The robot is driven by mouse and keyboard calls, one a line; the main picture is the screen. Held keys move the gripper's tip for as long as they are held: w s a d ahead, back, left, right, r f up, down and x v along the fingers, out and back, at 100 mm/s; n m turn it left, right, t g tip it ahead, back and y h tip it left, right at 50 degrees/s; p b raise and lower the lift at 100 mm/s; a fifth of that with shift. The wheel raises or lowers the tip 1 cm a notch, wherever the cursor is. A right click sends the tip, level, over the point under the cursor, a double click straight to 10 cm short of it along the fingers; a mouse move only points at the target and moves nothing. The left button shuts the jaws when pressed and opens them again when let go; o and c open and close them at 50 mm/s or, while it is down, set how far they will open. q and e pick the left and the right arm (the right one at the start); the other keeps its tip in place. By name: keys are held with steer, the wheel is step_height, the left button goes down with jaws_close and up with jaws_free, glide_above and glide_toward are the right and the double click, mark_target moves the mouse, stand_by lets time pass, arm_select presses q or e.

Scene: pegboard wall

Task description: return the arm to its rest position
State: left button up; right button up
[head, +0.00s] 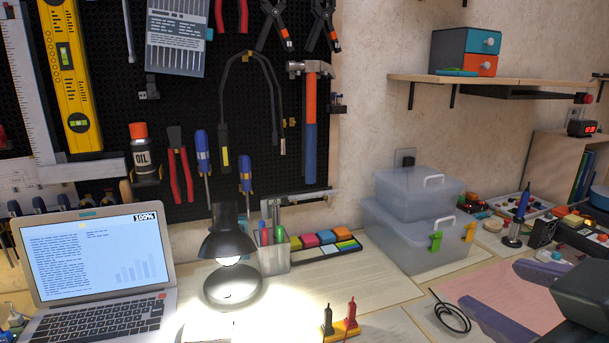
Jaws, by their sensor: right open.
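My right gripper (537,299) shows at the lower right edge, dark grey and partly cut off by the frame. It is open, with nothing seen between its fingers, and is over the pink mat (496,287) on the desk. My left gripper is not in view.
A soldering iron in its stand (516,220) and other small items are behind the gripper. Stacked clear bins (408,243) and a black cable coil (452,317) lie to its left. A lit lamp (228,240) and laptop (95,268) are farther left.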

steer(key=s+d+f+m+g+p, duration=0.1)
steer(key=s+f+m+g+p, duration=0.15)
steer(key=s+g, duration=0.45)
steer(key=s+f+m+g+p, duration=0.1)
steer(key=s+g+p, duration=0.15)
steer(key=s, duration=0.85)
arm_select(q)
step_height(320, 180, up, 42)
steer(key=p, duration=3.6)
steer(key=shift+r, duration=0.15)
arm_select(e)
step_height(320, 180, up, 35)
steer(key=shift+w+d+y, duration=0.15)
steer(key=shift+w+y, duration=0.2)
steer(key=shift+y, duration=0.05)
steer(key=shift+r+t, duration=0.1)
steer(key=shift+t, duration=0.15)
